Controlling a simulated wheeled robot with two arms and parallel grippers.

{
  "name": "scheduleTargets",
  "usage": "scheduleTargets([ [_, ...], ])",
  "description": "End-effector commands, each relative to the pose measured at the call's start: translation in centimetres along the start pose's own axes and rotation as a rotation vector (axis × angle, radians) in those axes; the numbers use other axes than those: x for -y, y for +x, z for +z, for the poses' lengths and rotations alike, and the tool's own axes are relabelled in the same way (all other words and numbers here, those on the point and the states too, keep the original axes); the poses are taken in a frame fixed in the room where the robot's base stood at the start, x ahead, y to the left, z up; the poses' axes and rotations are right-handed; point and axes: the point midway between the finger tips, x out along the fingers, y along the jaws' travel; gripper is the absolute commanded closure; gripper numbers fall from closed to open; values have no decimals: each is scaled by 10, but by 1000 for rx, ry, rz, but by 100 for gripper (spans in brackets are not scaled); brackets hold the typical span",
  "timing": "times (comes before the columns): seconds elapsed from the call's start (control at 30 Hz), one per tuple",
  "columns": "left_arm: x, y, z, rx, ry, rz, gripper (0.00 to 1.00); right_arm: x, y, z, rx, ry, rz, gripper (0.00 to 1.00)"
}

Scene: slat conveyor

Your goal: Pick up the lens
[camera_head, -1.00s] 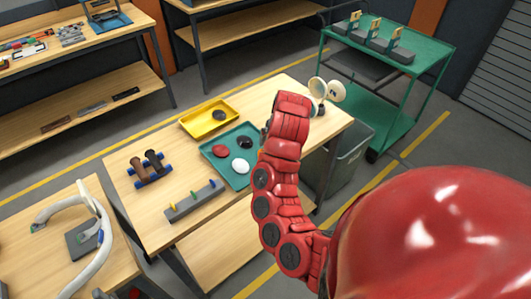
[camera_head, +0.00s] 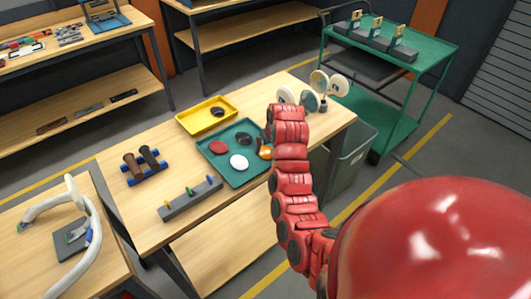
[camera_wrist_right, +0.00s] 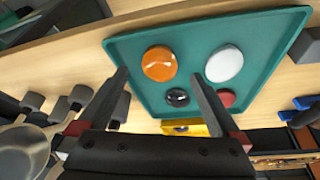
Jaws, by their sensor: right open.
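A green tray (camera_head: 245,179) on the wooden bench holds several smooth rounded discs: red (camera_head: 218,147), black (camera_head: 244,138), white (camera_head: 239,162) and orange (camera_head: 265,152). A dark disc (camera_head: 218,112) lies in the yellow tray (camera_head: 190,120) behind. I cannot tell from looks alone which disc is the lens. My right gripper (camera_wrist_right: 158,74) is open and empty. In the right wrist view its fingers point over the tray, with the orange disc (camera_wrist_right: 159,63) between them near the left finger and the black disc (camera_wrist_right: 177,97) nearer the palm. My left gripper is not in view.
A grey block with coloured pegs (camera_head: 190,199) and a blue rack with brown rollers (camera_head: 146,165) stand left of the tray. Round discs on stands (camera_head: 319,80) stand at the bench's far right corner. A green cart (camera_head: 428,62) is beyond.

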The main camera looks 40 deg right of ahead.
Motion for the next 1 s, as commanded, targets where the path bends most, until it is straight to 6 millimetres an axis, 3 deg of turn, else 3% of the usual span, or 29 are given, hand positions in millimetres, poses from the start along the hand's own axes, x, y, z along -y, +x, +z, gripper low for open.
scheduleTargets([
  [0.17,0,9,-2,0,0,0,50,-1,6,-4,3,0,0,0],
  [0.6,2,31,-5,0,0,0,50,0,45,-11,3,-2,-1,0],
  [0.93,2,31,-5,0,0,0,50,0,50,-12,-2,0,0,0],
  [1.0,2,31,-5,0,0,0,50,0,50,-11,-2,-1,0,11],
])
